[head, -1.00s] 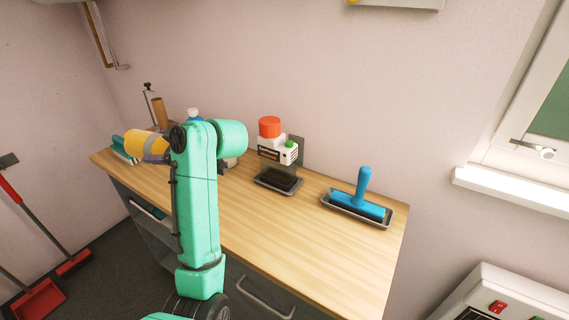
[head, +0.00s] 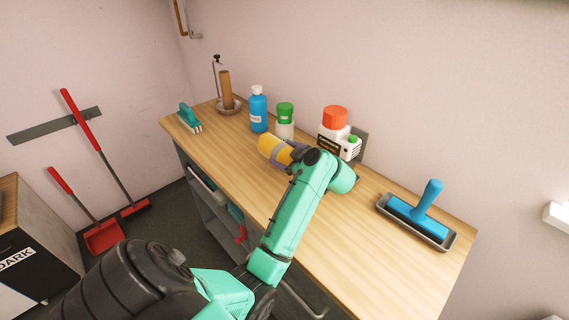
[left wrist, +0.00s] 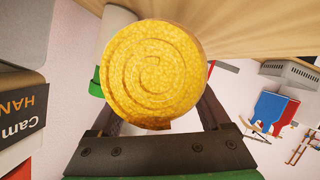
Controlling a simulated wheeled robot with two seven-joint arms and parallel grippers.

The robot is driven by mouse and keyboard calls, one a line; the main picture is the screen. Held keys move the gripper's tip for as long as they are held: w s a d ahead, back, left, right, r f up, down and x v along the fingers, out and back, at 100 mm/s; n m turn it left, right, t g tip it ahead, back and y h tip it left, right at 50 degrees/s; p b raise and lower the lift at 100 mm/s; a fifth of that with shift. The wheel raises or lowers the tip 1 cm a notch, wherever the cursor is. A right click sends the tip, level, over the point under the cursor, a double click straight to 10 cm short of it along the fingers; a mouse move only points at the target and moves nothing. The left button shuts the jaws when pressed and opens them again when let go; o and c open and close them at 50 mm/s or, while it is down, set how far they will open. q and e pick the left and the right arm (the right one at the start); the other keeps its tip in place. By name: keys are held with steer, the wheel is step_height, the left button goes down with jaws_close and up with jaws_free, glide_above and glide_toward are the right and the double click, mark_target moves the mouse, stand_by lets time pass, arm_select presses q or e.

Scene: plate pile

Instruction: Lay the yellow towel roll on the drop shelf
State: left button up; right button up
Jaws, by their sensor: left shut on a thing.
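The yellow towel roll (head: 271,146) is held in my left gripper (head: 288,155), over the wooden workbench in the head view. In the left wrist view the roll's round spiral end (left wrist: 155,70) faces the camera, between the two dark fingers of the left gripper (left wrist: 157,108). I cannot make out which surface is the drop shelf. My right gripper is not in view.
A red dustpan (head: 104,237) is at left. Open shelves (head: 215,210) are under the bench.

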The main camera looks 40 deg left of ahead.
arm_select(q)
steer(key=shift+f, duration=2)
steer(key=o, duration=1.4)
